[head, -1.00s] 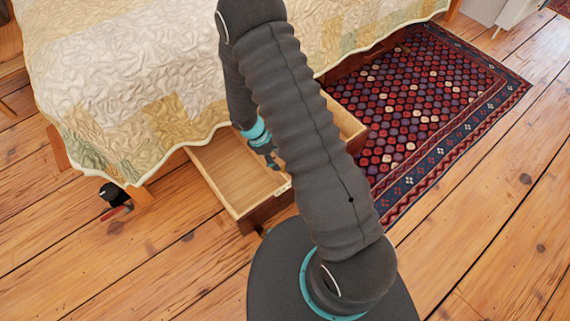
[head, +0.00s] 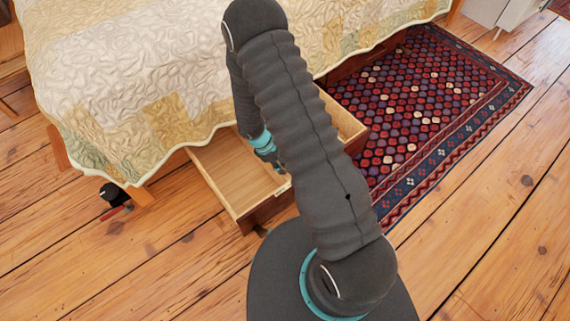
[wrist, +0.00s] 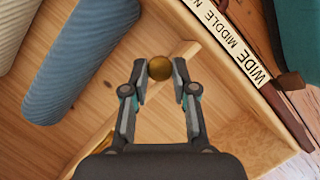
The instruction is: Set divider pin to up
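A round brass knob (wrist: 159,68), likely the divider pin, shows between my fingertips in the wrist view. A light wooden divider strip (wrist: 181,50) runs beneath and beside it. My gripper (wrist: 160,78) is open around the knob. The left fingertip is very close to it or touching; a small gap shows at the right. A label strip (wrist: 230,43) on the drawer's edge reads WIDE, MIDDLE and a cut-off word beginning with N. In the head view my gripper (head: 280,168) is over the open drawer (head: 222,178), and the knob is hidden.
A blue roll (wrist: 75,65) and a beige roll (wrist: 15,30) lie in the drawer. A quilted bed (head: 130,80) overhangs the drawer. A patterned rug (head: 420,110) lies to the right. A small black object (head: 110,192) stands by the bed leg. The front floor is clear.

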